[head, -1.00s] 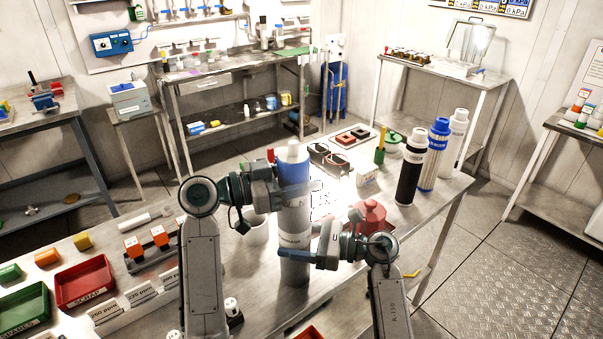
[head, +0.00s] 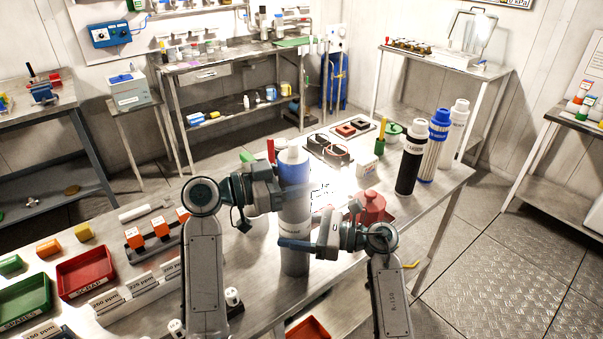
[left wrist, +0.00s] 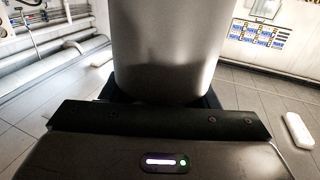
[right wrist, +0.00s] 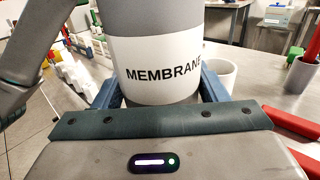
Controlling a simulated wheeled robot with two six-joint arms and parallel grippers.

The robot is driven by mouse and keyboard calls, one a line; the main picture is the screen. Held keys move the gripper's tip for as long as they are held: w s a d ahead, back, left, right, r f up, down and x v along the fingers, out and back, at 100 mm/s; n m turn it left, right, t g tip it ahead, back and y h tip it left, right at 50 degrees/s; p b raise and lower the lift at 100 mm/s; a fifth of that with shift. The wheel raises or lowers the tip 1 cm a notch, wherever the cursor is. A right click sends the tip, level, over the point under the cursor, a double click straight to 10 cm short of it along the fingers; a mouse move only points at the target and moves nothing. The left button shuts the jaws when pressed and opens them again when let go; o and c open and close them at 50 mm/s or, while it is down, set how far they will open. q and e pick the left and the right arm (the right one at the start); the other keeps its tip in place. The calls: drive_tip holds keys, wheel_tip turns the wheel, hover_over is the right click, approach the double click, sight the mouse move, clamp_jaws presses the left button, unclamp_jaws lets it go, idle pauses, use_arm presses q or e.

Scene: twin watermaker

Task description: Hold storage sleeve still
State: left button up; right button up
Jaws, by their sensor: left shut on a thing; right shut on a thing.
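The storage sleeve (head: 294,260) is a grey upright tube with a white band marked MEMBRANE, in the middle of the head view; the band shows large in the right wrist view (right wrist: 160,62). Above it the tube has a blue band and white top (head: 293,155). My right gripper (head: 297,246) is shut around the lower tube, its blue fingers on both sides. My left gripper (head: 300,190) is shut around the tube higher up, by the blue band. In the left wrist view a plain grey cylinder (left wrist: 167,50) fills the jaws. The fingers hide parts of the tube.
A black cylinder (head: 409,168), a blue-capped one (head: 436,150) and a white one (head: 455,135) stand farther right. A white cup (right wrist: 222,72) is behind the tube. Red (head: 86,276) and green trays lie left.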

use_arm(q)
drive_tip(key=shift+f, duration=0.45)
drive_tip(key=o, duration=1)
drive_tip(key=shift+f, duration=0.1)
drive_tip(key=v, duration=0.7)
drive_tip(key=shift+a, duration=0.25)
use_arm(e)
drive_tip(key=shift+r, duration=0.1)
drive_tip(key=o, duration=1.3)
drive_tip(key=shift+d, duration=0.1)
